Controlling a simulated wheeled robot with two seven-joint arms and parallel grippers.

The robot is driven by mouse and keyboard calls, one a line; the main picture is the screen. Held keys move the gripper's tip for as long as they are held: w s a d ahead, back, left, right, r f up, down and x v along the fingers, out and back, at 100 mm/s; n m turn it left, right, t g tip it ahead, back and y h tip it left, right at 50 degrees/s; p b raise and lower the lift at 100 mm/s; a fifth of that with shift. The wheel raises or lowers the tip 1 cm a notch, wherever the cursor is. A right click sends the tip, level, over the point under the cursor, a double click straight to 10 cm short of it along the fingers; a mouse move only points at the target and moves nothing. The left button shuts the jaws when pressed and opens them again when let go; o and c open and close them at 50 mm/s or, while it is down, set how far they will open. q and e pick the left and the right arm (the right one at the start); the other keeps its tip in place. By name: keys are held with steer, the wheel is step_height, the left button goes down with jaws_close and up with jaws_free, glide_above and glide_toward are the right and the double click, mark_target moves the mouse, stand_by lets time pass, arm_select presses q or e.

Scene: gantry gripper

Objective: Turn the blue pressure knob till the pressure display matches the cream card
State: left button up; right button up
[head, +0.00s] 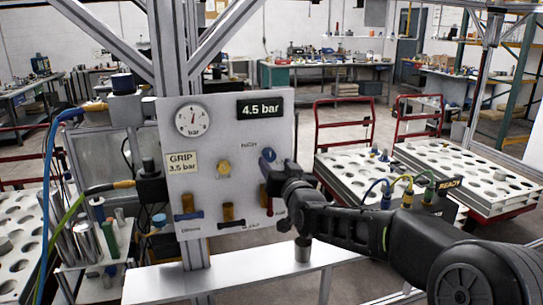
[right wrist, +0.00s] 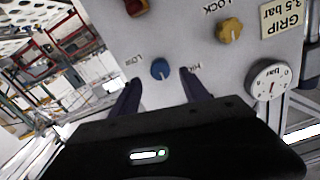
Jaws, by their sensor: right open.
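The blue pressure knob (head: 268,154) is on the right part of a pale upright panel (head: 225,130). It also shows in the right wrist view (right wrist: 160,69), between LOW and HIGH labels, with a pale pointer mark. The pressure display (head: 260,107) reads 4.5 bar. The cream card (head: 183,162) reads GRIP 3.5 bar. My right gripper (right wrist: 160,76) is open, its fingertips one to each side of the blue knob with visible gaps. In the head view my right gripper and wrist partly cover the knob. My left gripper is out of view.
A round gauge (head: 192,120) sits above the card. A yellow knob (head: 223,168) is left of the blue knob. Several fittings line the panel's lower edge, above a pale ledge (head: 240,279). Trays on red carts (head: 470,180) stand at right.

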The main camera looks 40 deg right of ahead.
mark_target(270, 157)
steer(key=shift+p+x, duration=0.7)
steer(key=shift+x, duration=1.6)
steer(key=shift+c, duration=0.2)
jaws_close()
